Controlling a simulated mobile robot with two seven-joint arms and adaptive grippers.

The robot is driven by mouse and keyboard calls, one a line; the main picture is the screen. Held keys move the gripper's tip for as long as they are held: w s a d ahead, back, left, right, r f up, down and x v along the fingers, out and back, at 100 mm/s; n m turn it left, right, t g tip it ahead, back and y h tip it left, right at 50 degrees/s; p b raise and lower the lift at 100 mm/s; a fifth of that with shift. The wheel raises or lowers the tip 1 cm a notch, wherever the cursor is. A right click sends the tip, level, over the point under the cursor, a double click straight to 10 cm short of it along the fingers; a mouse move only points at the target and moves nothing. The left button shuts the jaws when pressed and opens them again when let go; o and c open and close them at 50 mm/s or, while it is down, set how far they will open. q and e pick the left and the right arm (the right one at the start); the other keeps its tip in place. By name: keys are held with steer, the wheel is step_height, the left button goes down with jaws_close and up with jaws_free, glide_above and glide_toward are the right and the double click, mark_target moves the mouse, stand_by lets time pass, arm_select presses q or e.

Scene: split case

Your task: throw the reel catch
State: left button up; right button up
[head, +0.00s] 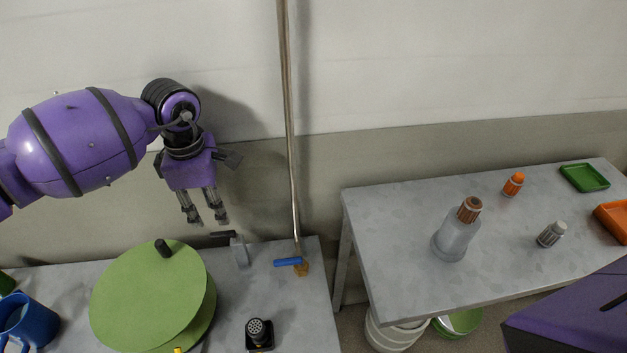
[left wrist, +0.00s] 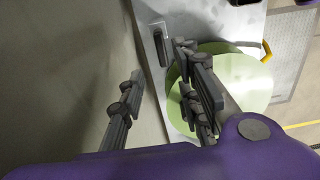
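The green reel (head: 145,297) lies on the left grey table with a black knob (head: 162,247) on its top. Behind it stands a small grey bracket with a black lever (head: 223,234), which looks like the reel catch. The black lever also shows in the left wrist view (left wrist: 160,46). My left gripper (head: 205,221) is open and empty, pointing down above and a little left of the lever, apart from it. In the left wrist view its fingers (left wrist: 160,105) are spread, partly covering the green reel (left wrist: 245,85). My right gripper is not in view.
A pipe (head: 290,130) with a blue handle (head: 287,261) rises right of the bracket. A blue mug (head: 27,322) and a black device (head: 259,335) stand on the left table. The right table (head: 395,225) holds bottles and trays, with a gap between tables.

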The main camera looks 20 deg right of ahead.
mark_target(220, 233)
arm_select(q)
steer(key=shift+w+f, duration=0.15)
steer(key=shift+f, duration=0.4)
steer(key=f, duration=0.5)
steer(key=shift+s, duration=0.4)
steer(key=shift+f, duration=0.7)
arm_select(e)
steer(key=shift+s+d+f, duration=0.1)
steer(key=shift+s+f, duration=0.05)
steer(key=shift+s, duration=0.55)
arm_select(q)
steer(key=c, duration=0.7)
jaws_close()
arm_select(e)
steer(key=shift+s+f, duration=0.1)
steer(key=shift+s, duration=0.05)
